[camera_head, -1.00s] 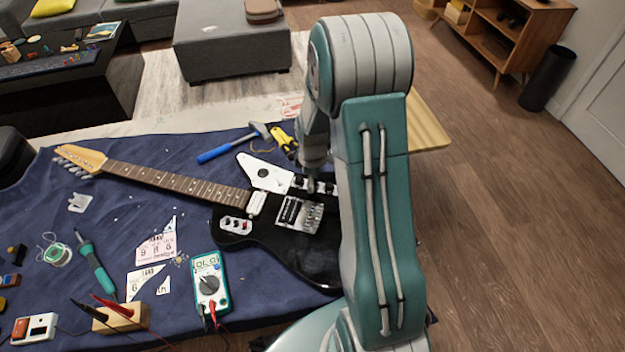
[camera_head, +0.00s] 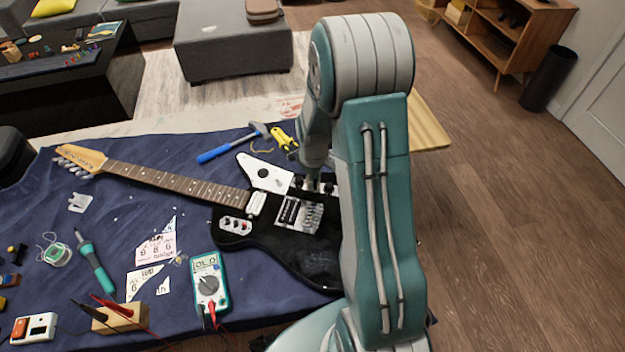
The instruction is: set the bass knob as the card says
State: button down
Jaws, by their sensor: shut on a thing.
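A black electric guitar (camera_head: 300,258) lies on a blue cloth with its neck toward the upper left. A light control plate with dark knobs sits at the body's upper edge; one dark knob (camera_head: 298,181) shows left of my gripper. My gripper (camera_head: 313,185) points down at this plate and is shut on a knob there, mostly hidden by the gripper itself. I cannot tell which knob is the bass one. Torn card pieces (camera_head: 156,250) with printed marks lie left of the guitar, another piece (camera_head: 146,279) below them. Their print is too small to read surely.
A soldering iron (camera_head: 97,267), solder spool (camera_head: 57,251) and wooden block with probes (camera_head: 120,317) lie left.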

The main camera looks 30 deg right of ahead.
jog(key=m, duration=0.6)
jog(key=shift+s+f+m, duration=0.1)
jog(key=shift+s+m, duration=0.1)
jog(key=shift+m, duration=0.1)
jog(key=m, duration=0.6)
jog(key=shift+m, duration=0.3)
jog(key=shift+f, duration=0.1)
jog(key=shift+c, duration=2.3)
grip_release()
jog(key=shift+w, duration=0.1)
jog(key=shift+w+r, duration=0.1)
jog(key=shift+r, duration=0.35)
notch_tip(320, 180, up, 7)
jog(key=shift+r, duration=0.15)
